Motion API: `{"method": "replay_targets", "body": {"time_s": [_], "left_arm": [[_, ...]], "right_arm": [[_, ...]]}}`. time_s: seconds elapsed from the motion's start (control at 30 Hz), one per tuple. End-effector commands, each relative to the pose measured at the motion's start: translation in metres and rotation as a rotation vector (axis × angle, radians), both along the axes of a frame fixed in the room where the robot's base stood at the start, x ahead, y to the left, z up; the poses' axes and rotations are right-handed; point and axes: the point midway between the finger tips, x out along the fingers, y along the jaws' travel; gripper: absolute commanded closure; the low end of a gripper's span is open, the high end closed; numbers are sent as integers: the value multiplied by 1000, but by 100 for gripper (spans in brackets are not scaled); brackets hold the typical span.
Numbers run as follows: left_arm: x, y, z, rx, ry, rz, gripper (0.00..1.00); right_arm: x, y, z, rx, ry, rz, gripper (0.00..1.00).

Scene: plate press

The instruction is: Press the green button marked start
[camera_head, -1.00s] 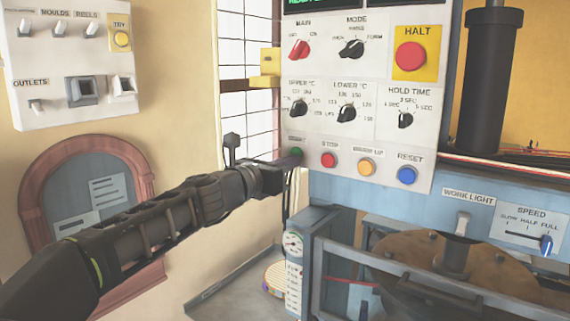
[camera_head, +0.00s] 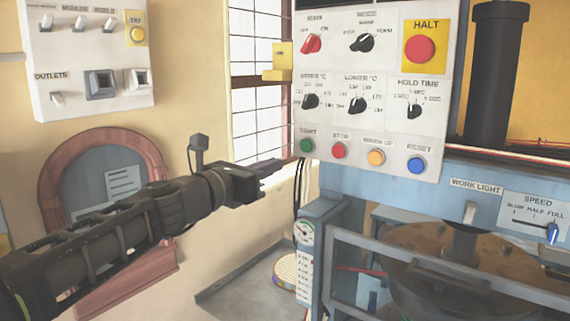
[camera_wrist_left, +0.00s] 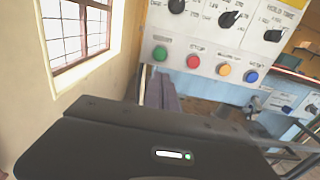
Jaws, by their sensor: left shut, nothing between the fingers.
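The green START button (camera_head: 307,145) is at the left end of the button row on the white control panel (camera_head: 362,90), and shows in full. It also shows in the left wrist view (camera_wrist_left: 160,53). My left gripper (camera_head: 280,164) is shut and empty. In the head view its tip is just left of and slightly below the green button; a small gap shows between them. In the left wrist view the shut fingers (camera_wrist_left: 162,93) point toward the panel below the button. My right gripper is not in view.
The red STOP (camera_head: 339,150), orange WARM UP (camera_head: 376,157) and blue RESET (camera_head: 416,165) buttons sit to the right of START. A yellow block (camera_head: 279,62) sticks out at the panel's left edge. A grey rail (camera_head: 450,265) crosses below.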

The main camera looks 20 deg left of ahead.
Motion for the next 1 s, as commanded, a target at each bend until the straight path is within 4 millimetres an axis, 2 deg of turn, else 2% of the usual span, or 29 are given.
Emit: {"method": "replay_targets", "body": {"time_s": [0.1, 0.23, 1.0], "left_arm": [[-16, 7, 1, -1, -2, 2, 100], [-24, 10, 0, 0, 0, 1, 100], [-25, 10, 0, 0, 0, 0, 100]], "right_arm": [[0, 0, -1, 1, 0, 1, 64], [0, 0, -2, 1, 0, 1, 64], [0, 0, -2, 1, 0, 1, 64]]}}
